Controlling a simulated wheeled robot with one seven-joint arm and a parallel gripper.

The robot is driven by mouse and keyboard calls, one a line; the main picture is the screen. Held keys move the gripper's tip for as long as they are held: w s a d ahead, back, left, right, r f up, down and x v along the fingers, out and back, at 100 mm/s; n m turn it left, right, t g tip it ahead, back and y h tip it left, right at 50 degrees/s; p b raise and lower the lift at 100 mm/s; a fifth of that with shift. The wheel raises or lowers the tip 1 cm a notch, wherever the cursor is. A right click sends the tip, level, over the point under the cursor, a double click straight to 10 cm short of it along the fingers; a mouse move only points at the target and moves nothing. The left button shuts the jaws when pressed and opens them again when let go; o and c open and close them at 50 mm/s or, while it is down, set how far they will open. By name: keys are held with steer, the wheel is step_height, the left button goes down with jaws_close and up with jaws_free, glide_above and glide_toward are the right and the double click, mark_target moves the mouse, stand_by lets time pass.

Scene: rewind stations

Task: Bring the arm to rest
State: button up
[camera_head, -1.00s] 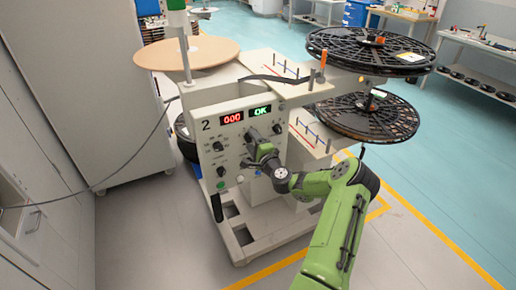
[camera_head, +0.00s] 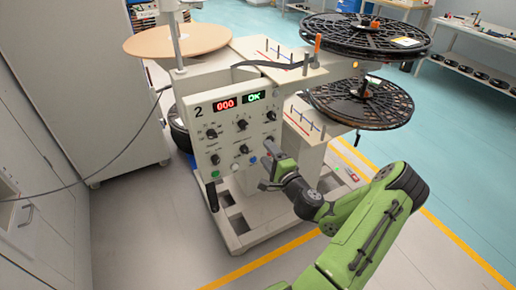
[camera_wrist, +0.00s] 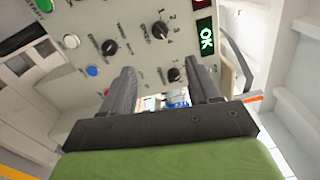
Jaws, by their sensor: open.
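My green arm reaches in from the lower right in the head view, with my gripper (camera_head: 267,172) just in front of the lower right of the station's control panel (camera_head: 228,135). In the wrist view my gripper (camera_wrist: 166,90) has its two dark fingers apart, with nothing between them. In the head view the red display (camera_head: 224,104) reads 000 and the green one (camera_head: 256,97) reads OK.
Two black reels (camera_head: 365,38) are stacked at the station's right. A tan disc (camera_head: 177,40) is at its left, near a grey cabinet (camera_head: 85,85). A cable runs across the left. Open floor (camera_head: 460,190) lies to the right, beyond yellow tape.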

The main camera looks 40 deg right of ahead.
steer(key=shift+a, duration=0.1)
steer(key=w+a+r+n+g+y+p, duration=0.15)
steer(key=a+n+g+y, duration=0.3)
steer(key=a+n, duration=0.55)
steer(key=w+a+r+n+g+y+p, duration=0.1)
steer(key=w+a+r+n+g+y, duration=0.15)
steer(key=a+n+y, duration=0.8)
steer(key=s+a+r+g+h, duration=0.1)
steer(key=s+a+r+h, duration=0.2)
steer(key=s, duration=0.4)
steer(key=s+a+r+n+g+h+p, duration=0.1)
steer(key=s+a+r+g+h, duration=0.1)
steer(key=s+r, duration=0.4)
steer(key=s+a+r+n+g+h+p, duration=0.1)
steer(key=s+a+r+h, duration=0.3)
steer(key=s, duration=0.5)
steer(key=shift+s+a+r+g+h, duration=0.25)
steer(key=shift+a+r+g+h, duration=0.2)
steer(key=shift+a, duration=0.35)
steer(key=shift+c, duration=0.2)
